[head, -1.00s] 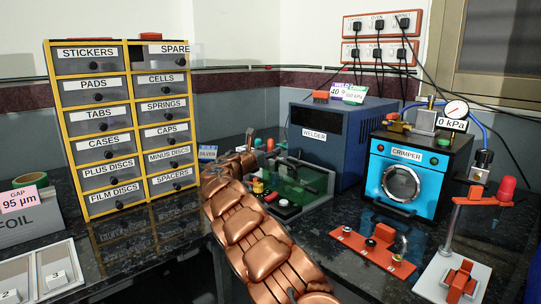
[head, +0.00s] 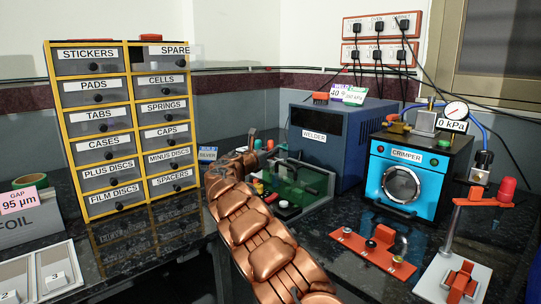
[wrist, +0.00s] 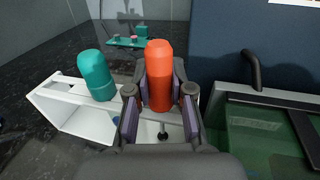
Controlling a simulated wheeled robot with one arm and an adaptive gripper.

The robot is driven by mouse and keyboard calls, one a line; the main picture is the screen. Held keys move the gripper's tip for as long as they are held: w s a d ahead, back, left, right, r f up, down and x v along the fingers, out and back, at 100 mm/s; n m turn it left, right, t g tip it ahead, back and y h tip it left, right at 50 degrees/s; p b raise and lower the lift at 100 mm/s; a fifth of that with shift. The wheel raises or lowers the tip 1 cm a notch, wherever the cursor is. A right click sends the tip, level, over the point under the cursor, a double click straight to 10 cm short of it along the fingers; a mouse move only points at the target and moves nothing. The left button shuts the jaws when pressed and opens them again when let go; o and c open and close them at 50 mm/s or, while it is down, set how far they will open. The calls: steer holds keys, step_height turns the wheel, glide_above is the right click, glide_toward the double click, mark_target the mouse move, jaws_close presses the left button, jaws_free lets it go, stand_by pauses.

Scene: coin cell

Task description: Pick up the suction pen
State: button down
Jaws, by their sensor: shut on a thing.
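The suction pen (wrist: 159,78) shows in the wrist view as a rounded orange-red top, upright between my fingers. My gripper (wrist: 159,100) is shut on it, one dark, purple-padded finger on each side. A second pen-like thing with a teal top (wrist: 94,72) stands to its left at a white rack (wrist: 60,92). I cannot tell whether the held pen is clear of the rack; its lower part is hidden. In the head view my copper arm reaches in beside the welder and mostly hides my gripper.
The blue welder (head: 335,140) stands close to the right of my gripper. A green-floored tray (wrist: 265,145) with a dark handle is at the wrist view's right. A yellow drawer cabinet (head: 130,100) is on the left, and the crimper (head: 408,180) is farther right.

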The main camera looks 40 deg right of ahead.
step_height(320, 180, up, 10)
steer(key=p, duration=0.3)
steer(key=shift+p, duration=0.3)
stand_by(1.2)
